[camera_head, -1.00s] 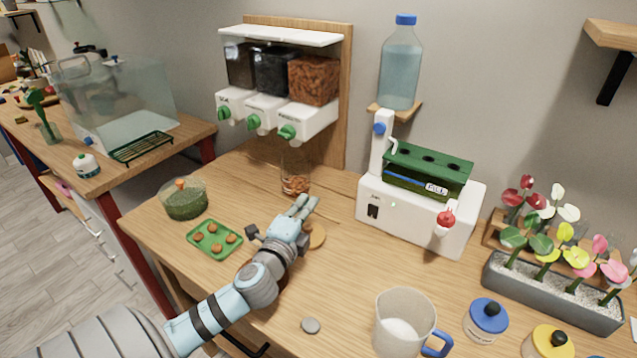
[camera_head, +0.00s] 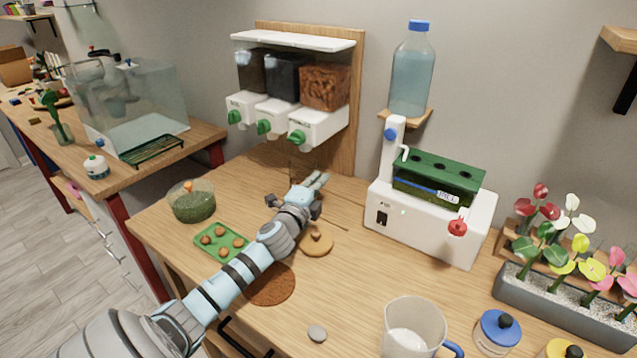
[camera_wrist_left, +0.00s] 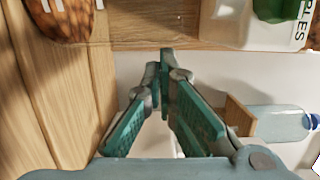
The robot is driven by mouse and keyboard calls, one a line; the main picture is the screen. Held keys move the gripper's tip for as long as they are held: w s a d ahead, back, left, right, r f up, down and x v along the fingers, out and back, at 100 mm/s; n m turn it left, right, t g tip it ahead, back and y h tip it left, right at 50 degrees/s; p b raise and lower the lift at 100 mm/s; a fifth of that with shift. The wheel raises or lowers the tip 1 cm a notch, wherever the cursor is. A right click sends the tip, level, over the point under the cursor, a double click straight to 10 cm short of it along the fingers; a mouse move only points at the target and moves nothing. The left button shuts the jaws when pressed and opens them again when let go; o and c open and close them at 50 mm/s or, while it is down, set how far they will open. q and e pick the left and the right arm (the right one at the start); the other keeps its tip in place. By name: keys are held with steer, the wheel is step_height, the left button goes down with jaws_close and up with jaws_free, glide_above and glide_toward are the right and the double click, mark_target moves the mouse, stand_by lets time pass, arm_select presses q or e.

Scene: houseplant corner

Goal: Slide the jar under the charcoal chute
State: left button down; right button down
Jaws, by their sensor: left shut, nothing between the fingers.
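The glass jar (camera_head: 306,163) stands on the table below the right-hand, pebble chute, mostly hidden behind my left gripper. In the wrist view a rounded brown thing with white marks (camera_wrist_left: 62,22), probably the jar's pebble filling, shows at the top left. The charcoal chute (camera_head: 270,108) is the middle one, under a dark bin (camera_head: 284,76), with a green knob (camera_head: 264,127). My left gripper (camera_head: 321,179) is shut and empty, its fingertips close in front of the jar; I cannot tell whether they touch it. My right gripper is out of view.
A green tray (camera_head: 208,254) of brown balls and a moss bowl (camera_head: 192,203) stand left of my arm. A cork lid (camera_head: 318,247) and a brown round mat (camera_head: 272,290) lie nearby. The white machine (camera_head: 425,228) stands to the right.

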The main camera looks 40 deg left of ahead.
arm_select(q)
steer(key=shift+w+d, duration=0.1)
steer(key=a+b, duration=0.1)
steer(key=a, duration=0.6)
steer(key=s+a+b, duration=0.1)
steer(key=a, duration=0.3)
steer(key=shift+a+b, duration=0.1)
steer(key=shift+b, duration=0.25)
steer(key=shift+a, duration=0.3)
steer(key=shift+d, duration=0.1)
